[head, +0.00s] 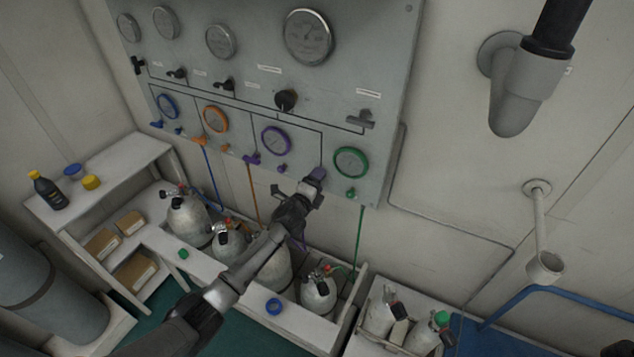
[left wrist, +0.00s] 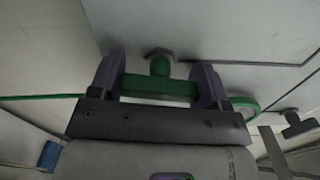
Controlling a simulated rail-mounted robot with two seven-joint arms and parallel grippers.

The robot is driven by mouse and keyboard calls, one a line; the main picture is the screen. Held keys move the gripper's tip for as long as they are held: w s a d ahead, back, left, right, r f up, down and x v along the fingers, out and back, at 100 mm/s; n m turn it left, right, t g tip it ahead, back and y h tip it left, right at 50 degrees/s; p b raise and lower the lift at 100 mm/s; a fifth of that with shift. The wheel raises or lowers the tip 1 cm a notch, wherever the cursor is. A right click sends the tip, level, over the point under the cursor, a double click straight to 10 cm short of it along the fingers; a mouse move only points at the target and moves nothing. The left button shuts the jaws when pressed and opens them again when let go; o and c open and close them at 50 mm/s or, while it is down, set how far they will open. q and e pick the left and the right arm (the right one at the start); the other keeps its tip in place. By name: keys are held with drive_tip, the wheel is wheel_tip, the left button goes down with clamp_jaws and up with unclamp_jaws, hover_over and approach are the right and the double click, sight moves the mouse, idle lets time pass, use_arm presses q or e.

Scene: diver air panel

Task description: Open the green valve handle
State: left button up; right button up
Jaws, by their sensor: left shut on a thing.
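The green valve handle (left wrist: 158,87) shows in the left wrist view as a bar lying across between the two fingers of my left gripper (left wrist: 159,84), with its green stem meeting the pale panel above it. The gripper is shut on the handle, one finger at each end of the bar. In the head view my left gripper (head: 317,176) is at the lower right of the panel, left of the green-rimmed gauge (head: 350,162), and it hides the handle there. My right gripper is in neither view.
The gauge panel (head: 385,60) carries several gauges, black valves and coloured handles, with a purple-rimmed gauge (head: 276,141) left of my gripper. Below, air cylinders (head: 189,219) stand in a white rack under my left arm. A pipe fitting (head: 518,95) juts out at the upper right.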

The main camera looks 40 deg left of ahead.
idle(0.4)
use_arm(q)
drive_tip(key=o, duration=0.9)
drive_tip(key=s+d, duration=0.1)
drive_tip(key=s, duration=0.8)
drive_tip(key=s+d, duration=0.1)
drive_tip(key=s, duration=0.3)
drive_tip(key=shift+s+d, duration=0.3)
